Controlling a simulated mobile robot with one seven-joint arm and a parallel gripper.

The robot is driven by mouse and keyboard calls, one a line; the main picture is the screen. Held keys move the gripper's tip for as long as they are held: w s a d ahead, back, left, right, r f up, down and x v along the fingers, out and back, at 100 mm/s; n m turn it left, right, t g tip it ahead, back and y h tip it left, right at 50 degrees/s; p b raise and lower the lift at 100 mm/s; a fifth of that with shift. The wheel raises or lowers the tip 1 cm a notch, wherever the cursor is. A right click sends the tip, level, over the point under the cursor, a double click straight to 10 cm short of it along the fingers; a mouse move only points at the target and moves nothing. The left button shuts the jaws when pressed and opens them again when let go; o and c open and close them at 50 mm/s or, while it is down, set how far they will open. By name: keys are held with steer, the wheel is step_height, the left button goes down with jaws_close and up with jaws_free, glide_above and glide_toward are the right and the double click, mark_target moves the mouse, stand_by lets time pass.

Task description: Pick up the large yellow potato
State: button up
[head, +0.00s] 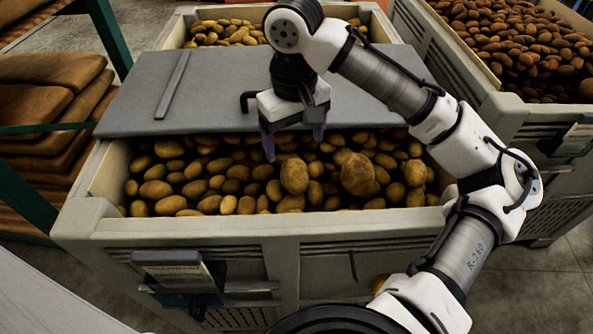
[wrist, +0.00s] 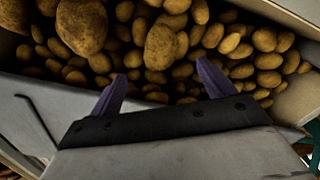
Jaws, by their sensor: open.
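A large yellow potato (head: 294,176) lies on top of the pile in the front crate (head: 190,228), near its middle. It also shows in the wrist view (wrist: 160,47), just beyond the fingertips. A bigger, browner, rough potato (head: 357,174) lies to its right in the head view; in the wrist view (wrist: 81,27) it is at upper left. My gripper (head: 294,149) is open and empty, with its purple fingers pointing down above the pile. In the wrist view my gripper (wrist: 161,70) has the yellow potato ahead of the gap between its fingers, apart from both.
A grey board (head: 130,105) covers the back part of the crate, close under my wrist. Crate walls bound the pile. Many smaller potatoes surround the large ones. Another crate (head: 500,95) of brown potatoes stands at right, and stacked sacks (head: 45,100) stand on a rack at left.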

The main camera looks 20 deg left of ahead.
mark_target(295, 167)
step_height(295, 167, down, 10)
steer(key=shift+f, duration=0.1)
steer(key=c, duration=1.1)
